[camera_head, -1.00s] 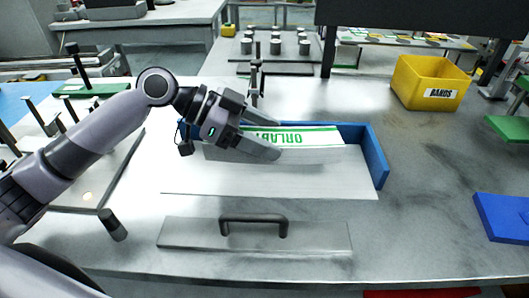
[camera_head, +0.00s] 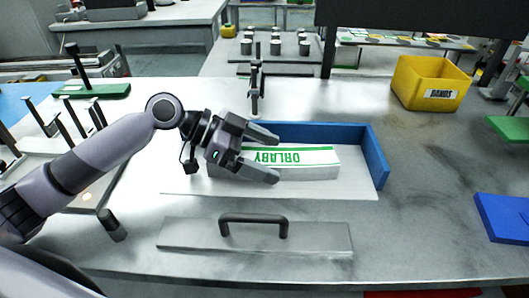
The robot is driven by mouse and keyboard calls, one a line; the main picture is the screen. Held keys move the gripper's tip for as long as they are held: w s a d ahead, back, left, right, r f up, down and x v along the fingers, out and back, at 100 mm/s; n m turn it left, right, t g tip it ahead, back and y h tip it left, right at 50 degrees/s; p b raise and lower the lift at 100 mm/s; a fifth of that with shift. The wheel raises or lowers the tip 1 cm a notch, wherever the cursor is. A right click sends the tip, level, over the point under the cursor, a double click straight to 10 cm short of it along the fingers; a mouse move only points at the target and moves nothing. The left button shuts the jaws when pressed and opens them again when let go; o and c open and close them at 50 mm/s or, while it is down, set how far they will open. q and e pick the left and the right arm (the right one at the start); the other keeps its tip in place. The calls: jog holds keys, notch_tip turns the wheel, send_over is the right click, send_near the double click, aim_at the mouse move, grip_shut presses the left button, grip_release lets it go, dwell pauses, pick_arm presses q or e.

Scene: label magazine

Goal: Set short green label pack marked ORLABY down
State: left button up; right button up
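The short label pack marked ORLABY (camera_head: 305,163) is white with green print and green edge lines. It lies flat on a pale sheet (camera_head: 290,190), in front of a blue angled wall (camera_head: 372,155). My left gripper (camera_head: 278,157) is at the pack's left end, with its fingers spread apart. One finger is by the back edge and the other by the front edge. The fingers appear clear of the pack, and its left end is partly hidden by the gripper. My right gripper is not in view.
A metal plate with a dark handle (camera_head: 254,220) lies in front of the sheet. Upright posts stand on the left.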

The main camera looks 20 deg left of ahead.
pick_arm(q)
jog(key=b+v, duration=0.1)
jog(key=v, duration=1.1)
jog(key=shift+r, duration=0.15)
